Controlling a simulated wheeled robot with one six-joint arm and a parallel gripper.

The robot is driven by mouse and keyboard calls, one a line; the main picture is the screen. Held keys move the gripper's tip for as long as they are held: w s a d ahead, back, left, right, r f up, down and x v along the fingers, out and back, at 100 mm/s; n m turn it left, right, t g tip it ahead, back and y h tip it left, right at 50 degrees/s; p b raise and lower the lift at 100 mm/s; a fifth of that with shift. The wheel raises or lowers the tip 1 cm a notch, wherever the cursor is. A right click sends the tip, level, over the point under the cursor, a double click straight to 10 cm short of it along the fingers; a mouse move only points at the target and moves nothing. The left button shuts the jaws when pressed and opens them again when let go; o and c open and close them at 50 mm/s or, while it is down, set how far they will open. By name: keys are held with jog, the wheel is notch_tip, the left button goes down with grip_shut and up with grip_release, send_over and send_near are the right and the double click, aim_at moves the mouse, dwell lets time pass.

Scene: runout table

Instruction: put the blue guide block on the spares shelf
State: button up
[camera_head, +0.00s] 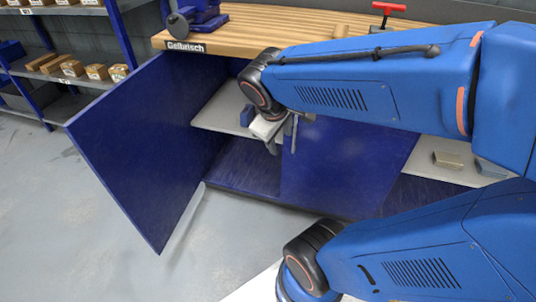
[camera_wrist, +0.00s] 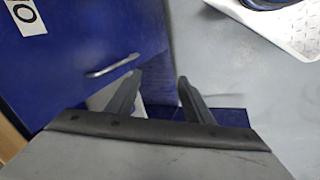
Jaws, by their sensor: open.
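A small blue block (camera_head: 247,115) stands on the grey shelf (camera_head: 215,115) inside the open left bay of the cabinet, in the head view. My gripper (camera_head: 283,143) is in front of that bay, just right of the block and apart from it, with its fingers pointing down. It is open, and I see nothing held between the fingers (camera_wrist: 160,80) in the wrist view. A duller grey-blue block (camera_head: 490,168) lies on the right bay's shelf (camera_head: 430,172), partly by my arm. I cannot read any label naming the spares shelf.
The left cabinet door (camera_head: 140,150) stands wide open toward the floor. A closed blue panel (camera_head: 340,165) separates the bays; a handle (camera_wrist: 112,66) shows in the wrist view. The wooden top (camera_head: 270,30) carries a vise (camera_head: 197,18).

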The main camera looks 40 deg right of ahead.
jog(key=s+a+r+m+t+y, duration=0.2)
jog(key=s+a, duration=0.3)
jog(key=a, duration=0.3)
jog(key=shift+s+r+m+y, duration=0.15)
jog(key=shift+s+m+y, duration=0.05)
jog(key=shift+m+y, duration=0.6)
jog(key=shift+d, duration=0.1)
